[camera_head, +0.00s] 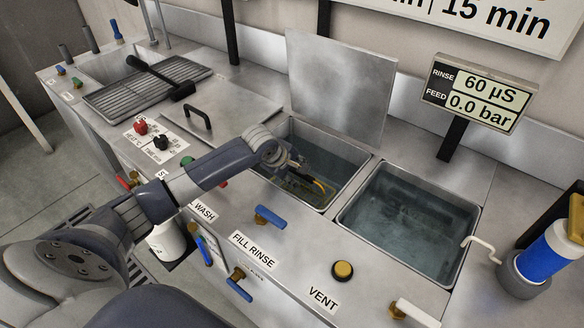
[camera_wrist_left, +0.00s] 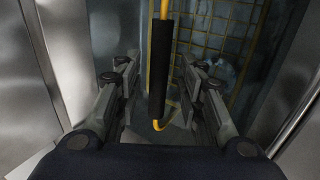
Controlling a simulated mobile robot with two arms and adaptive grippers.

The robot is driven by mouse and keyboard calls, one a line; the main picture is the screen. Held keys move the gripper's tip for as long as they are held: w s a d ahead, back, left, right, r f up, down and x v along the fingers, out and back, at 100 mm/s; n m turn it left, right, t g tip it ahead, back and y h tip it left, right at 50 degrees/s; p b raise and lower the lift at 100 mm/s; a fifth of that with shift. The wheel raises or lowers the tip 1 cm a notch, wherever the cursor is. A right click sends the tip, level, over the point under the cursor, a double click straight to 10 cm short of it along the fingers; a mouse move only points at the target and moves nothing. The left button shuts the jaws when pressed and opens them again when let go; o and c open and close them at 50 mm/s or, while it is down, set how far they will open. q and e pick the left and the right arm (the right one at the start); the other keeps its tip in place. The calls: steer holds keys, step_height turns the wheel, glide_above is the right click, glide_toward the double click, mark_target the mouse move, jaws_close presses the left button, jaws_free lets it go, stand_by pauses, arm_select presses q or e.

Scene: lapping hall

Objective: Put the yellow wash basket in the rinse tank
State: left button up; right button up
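The yellow wash basket (camera_head: 308,187) sits in the water of the left tank (camera_head: 345,160), largely hidden by my left gripper (camera_head: 297,172). In the left wrist view its yellow mesh (camera_wrist_left: 222,45) lies behind its handle, which has a black grip (camera_wrist_left: 160,70). My left gripper (camera_wrist_left: 158,88) is open, with one finger on each side of the black grip and visible gaps to it. The rinse tank (camera_head: 410,215), right of the basket's tank, is open and holds water and no basket. My right gripper is not in view.
A raised metal lid (camera_head: 340,90) stands behind the left tank. A rinse display (camera_head: 478,97) on a post stands behind the rinse tank. A narrow metal divider separates the tanks.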

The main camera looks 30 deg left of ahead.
arm_select(q)
steer(key=d+v, duration=0.1)
steer(key=v, duration=1)
steer(key=shift+s+a+r+p, duration=0.2)
steer(key=shift+a+r+p, duration=0.2)
steer(key=shift+a, duration=0.1)
